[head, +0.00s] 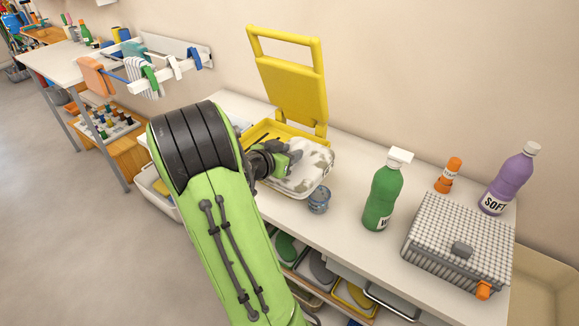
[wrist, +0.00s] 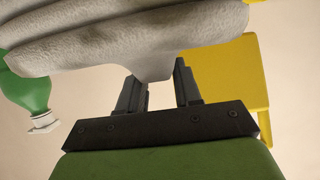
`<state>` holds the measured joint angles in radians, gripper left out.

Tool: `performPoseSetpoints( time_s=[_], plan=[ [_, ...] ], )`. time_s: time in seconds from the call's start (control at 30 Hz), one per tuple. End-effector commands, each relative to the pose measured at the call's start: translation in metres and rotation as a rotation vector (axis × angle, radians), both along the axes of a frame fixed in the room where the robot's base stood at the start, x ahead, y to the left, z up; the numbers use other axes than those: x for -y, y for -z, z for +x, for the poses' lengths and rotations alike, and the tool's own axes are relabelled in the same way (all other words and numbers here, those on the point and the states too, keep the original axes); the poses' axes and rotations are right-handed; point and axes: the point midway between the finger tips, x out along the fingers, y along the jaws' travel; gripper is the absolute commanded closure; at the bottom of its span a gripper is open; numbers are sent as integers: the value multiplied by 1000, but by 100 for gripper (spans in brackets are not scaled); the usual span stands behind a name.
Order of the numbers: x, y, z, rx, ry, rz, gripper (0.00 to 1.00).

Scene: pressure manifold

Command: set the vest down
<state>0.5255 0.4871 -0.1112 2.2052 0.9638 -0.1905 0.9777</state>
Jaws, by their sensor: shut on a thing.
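A light grey, softly folded cloth, apparently the vest (wrist: 130,40), fills the upper part of the wrist view. My gripper (wrist: 158,80) is shut on a fold of it, with one dark finger on each side. In the head view my gripper (head: 284,160) is over the back of the long white table, beside the yellow washboard-like frame. A white and grey mottled bundle (head: 310,172) shows just beyond it; I cannot tell how much of that is the vest and how much is a tray under it. My arm hides part of this area.
A yellow upright frame (head: 292,85) stands at the wall. A small blue-grey jar (head: 319,200), a green bottle (head: 383,195), an orange bottle (head: 449,175), a purple bottle (head: 509,180) and a checked basket (head: 459,242) stand to the right. The white table (head: 345,225) is bare between jar and green bottle.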

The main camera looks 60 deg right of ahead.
Motion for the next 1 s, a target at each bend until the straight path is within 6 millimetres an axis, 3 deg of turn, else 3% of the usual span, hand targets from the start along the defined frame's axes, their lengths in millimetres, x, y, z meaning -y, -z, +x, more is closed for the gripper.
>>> performPoseSetpoints(
  time_s=[0.1,0.77,0.8,0.93,1.0],
  plan=[
    [0,24,0,-5,-1,3,100],
    [0,32,0,1,-2,0,100],
    [0,32,0,0,-1,1,63],
    [0,31,0,0,-1,1,43],
    [0,31,0,0,-2,1,41]
  ],
)
